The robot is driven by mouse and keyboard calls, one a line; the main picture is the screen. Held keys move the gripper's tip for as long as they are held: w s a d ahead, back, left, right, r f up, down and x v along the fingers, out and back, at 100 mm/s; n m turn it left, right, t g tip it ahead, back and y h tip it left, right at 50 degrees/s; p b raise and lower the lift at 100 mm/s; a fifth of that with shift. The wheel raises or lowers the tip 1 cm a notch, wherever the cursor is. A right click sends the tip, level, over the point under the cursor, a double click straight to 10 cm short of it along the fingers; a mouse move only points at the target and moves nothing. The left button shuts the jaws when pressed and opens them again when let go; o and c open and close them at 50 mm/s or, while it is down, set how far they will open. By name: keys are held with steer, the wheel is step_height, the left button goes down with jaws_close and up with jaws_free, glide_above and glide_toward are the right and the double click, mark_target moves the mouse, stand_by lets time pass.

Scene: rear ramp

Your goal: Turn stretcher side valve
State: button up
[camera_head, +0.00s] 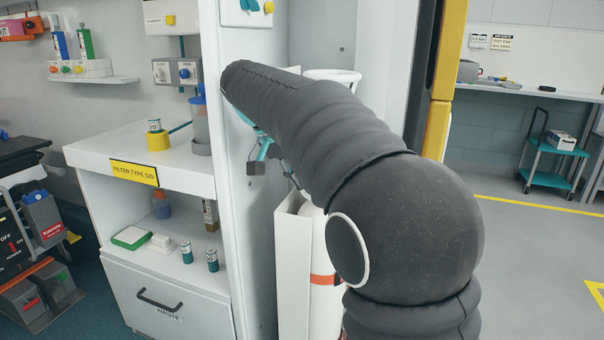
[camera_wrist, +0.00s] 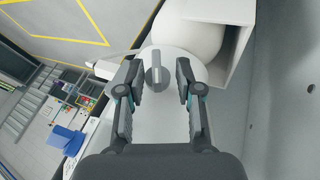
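In the wrist view a grey bar-shaped valve handle (camera_wrist: 157,73) stands on a pale round disc (camera_wrist: 158,118). My gripper (camera_wrist: 159,70) is open, with one dark finger on each side of the handle and a visible gap to both. Nothing is held. In the head view my arm hides the valve and most of my gripper; only some teal and dark parts (camera_head: 262,150) show below the arm. No label on the valve is readable.
A white cylinder (camera_head: 325,260) with an orange strap stands in a white holder (camera_head: 290,265) beside the white cabinet wall (camera_head: 245,230). A shelf unit (camera_head: 165,180) is at left. A yellow post (camera_head: 437,120) is right of my arm, with open floor (camera_head: 525,260) beyond.

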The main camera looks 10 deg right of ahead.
steer(key=v, duration=0.7)
steer(key=shift+r, duration=0.25)
steer(key=shift+a, duration=0.15)
stand_by(0.7)
